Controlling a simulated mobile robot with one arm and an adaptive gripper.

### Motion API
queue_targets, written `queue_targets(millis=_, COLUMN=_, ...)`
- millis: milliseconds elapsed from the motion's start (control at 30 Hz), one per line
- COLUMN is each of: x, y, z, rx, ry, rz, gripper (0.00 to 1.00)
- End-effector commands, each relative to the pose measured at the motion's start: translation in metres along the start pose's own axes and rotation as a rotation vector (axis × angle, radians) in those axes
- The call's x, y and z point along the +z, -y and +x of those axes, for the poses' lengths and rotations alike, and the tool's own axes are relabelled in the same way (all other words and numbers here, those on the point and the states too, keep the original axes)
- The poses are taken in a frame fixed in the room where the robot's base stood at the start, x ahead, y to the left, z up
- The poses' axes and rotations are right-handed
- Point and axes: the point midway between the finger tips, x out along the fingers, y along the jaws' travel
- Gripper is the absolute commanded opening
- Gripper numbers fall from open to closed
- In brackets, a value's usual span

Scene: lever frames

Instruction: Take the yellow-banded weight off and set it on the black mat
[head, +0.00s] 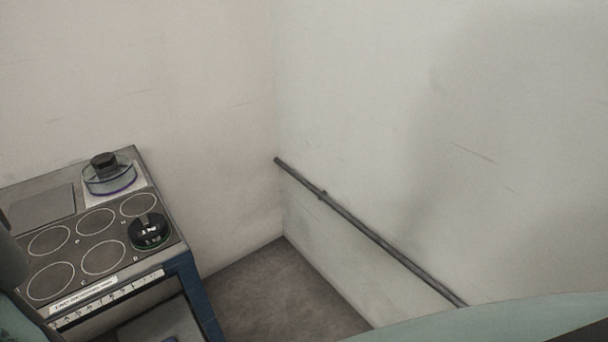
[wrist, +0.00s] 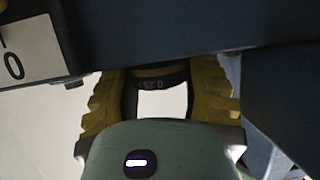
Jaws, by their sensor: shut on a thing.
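In the wrist view, my gripper (wrist: 160,88) has its two yellow ridged fingers on either side of a dark weight (wrist: 158,82) with pale markings and a yellowish band. It is shut on this weight, just under a dark blue beam (wrist: 190,35) that hides the upper part. I cannot tell whether the weight touches the beam. The head view does not show my gripper or this weight. A plain dark grey square (head: 42,205) lies at the back left of the bench top; it may be the black mat.
The bench (head: 165,262) has a dark panel with several pale circles. A green-banded black weight (head: 149,232) stands on the right one. A purple-banded item with a black knob (head: 108,174) stands behind on a pale plate. A dark rail (head: 365,230) runs along the right wall.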

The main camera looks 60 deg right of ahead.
Motion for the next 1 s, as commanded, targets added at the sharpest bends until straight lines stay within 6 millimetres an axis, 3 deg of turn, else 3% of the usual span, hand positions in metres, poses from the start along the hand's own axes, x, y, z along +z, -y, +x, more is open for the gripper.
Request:
queue_targets(millis=300, x=0.0000, y=0.0007, z=0.0002, rx=-0.002, ry=-0.002, rz=-0.001, gripper=0.14)
queue_targets(millis=333, x=0.0000, y=0.0007, z=0.0002, rx=-0.002, ry=-0.002, rz=-0.001, gripper=0.55)
queue_targets(millis=567, x=0.0004, y=0.0008, z=0.0001, rx=-0.002, ry=-0.001, rz=-0.001, gripper=0.79)
queue_targets(millis=1000, x=0.0023, y=0.0031, z=-0.0082, rx=-0.007, ry=0.001, rz=0.000, gripper=0.79)
